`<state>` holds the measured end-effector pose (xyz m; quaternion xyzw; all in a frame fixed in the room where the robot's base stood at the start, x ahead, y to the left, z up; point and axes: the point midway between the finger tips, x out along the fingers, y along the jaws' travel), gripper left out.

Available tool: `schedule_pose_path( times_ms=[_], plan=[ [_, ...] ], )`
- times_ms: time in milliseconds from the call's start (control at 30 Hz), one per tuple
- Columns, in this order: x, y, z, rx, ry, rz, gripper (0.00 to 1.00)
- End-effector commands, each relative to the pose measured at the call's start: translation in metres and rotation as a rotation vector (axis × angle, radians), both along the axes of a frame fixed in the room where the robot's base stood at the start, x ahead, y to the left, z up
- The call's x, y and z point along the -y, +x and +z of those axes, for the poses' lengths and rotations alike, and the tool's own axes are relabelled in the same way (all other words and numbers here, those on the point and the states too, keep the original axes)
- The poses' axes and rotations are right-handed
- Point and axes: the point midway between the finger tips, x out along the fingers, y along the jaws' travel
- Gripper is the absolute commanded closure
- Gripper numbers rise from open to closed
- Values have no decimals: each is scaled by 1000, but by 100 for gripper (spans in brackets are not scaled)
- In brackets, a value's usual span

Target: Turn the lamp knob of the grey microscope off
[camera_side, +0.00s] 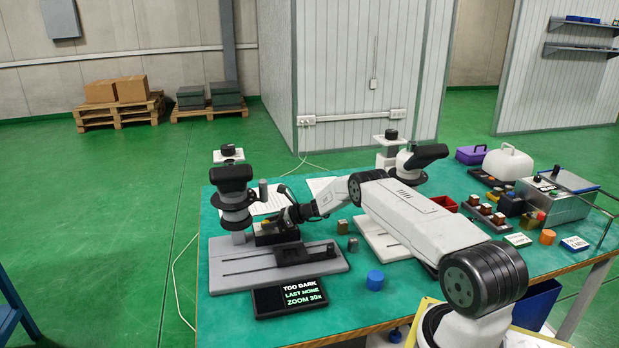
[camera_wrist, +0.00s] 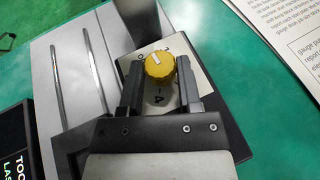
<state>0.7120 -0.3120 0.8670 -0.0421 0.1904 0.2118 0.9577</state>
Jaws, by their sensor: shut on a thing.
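The grey microscope (camera_side: 236,256) stands at the left of the green table, with a dark head over a grey base. Its base also fills the left of the wrist view (camera_wrist: 60,75). The yellow lamp knob (camera_wrist: 159,66) sits on a pale dial plate (camera_wrist: 160,95) with dark marks; a white line runs across its top. My gripper (camera_wrist: 159,75) is shut on the knob, one finger on each side. In the side view my gripper (camera_side: 290,215) reaches in low beside the microscope, and the knob is hard to make out there.
A display (camera_side: 290,298) before the base reads "TOO DARK, LAST NONE, ZOOM 30x". A blue cylinder (camera_side: 375,279) stands right of it. A white microscope (camera_side: 385,237) stands behind my arm. Printed sheets (camera_side: 266,202) lie behind the gripper. Small blocks and boxes crowd the table's right.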

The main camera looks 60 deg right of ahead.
Motion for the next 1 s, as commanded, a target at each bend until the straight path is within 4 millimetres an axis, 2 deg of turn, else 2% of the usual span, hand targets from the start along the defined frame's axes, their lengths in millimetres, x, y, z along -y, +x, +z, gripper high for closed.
schedule_pose_path(
  times_ms=[233, 267, 300, 367, 767, 1000],
  plan=[
    [0, 0, 1, 2, -1, 2, 100],
    [0, 0, 1, 2, -1, 2, 53],
    [0, 0, 1, 2, -1, 2, 41],
    [0, 0, 1, 1, -1, 2, 22],
    [0, -1, 0, 0, 0, 0, 21],
    [5, -8, 4, 0, 0, -1, 21]
  ],
)
